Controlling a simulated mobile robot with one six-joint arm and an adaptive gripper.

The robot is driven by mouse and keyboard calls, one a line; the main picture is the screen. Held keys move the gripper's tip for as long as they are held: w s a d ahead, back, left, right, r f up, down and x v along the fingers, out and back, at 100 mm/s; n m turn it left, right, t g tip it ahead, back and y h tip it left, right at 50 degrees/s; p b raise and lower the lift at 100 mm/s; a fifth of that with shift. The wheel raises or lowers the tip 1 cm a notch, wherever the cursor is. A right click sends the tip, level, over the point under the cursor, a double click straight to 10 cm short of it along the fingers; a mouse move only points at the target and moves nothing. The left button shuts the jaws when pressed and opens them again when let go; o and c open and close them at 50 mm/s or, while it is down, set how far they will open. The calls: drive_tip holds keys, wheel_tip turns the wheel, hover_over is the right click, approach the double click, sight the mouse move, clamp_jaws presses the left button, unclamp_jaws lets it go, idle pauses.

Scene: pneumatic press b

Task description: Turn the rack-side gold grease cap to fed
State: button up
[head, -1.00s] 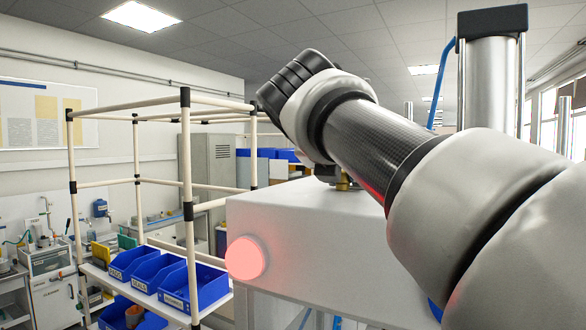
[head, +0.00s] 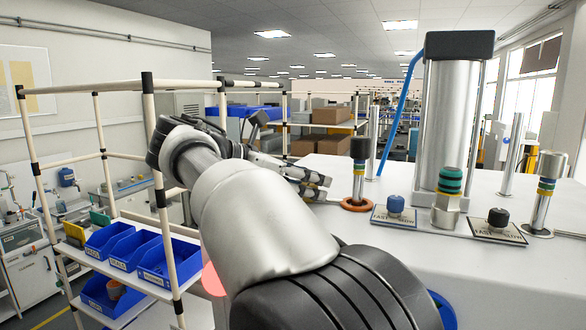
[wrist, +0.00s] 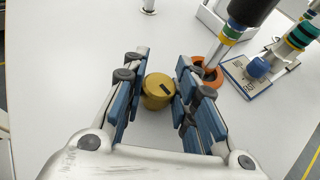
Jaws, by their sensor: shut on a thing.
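The gold grease cap (wrist: 158,91) is a short round knob with a dark mark on its top. In the wrist view it stands on the white press top between the two blue-padded fingers of my gripper (wrist: 160,86), which is shut on it. I cannot read which setting the dark mark points to.
Right of my gripper stands a black-topped post in an orange ring (head: 356,204). Beyond it are a blue knob on a plate (head: 395,205), a green-ringed fitting (head: 446,200), a black knob (head: 498,217) and a tall cylinder (head: 450,110). A rack with blue bins (head: 165,262) stands left.

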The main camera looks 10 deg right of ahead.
drive_tip(key=shift+m+g+h, duration=0.3)
drive_tip(key=shift+m+g, duration=0.4)
drive_tip(key=shift+g, duration=0.1)
drive_tip(key=shift+m+g, duration=0.3)
drive_tip(key=o, duration=1.1)
drive_tip(key=shift+n+t, duration=0.4)
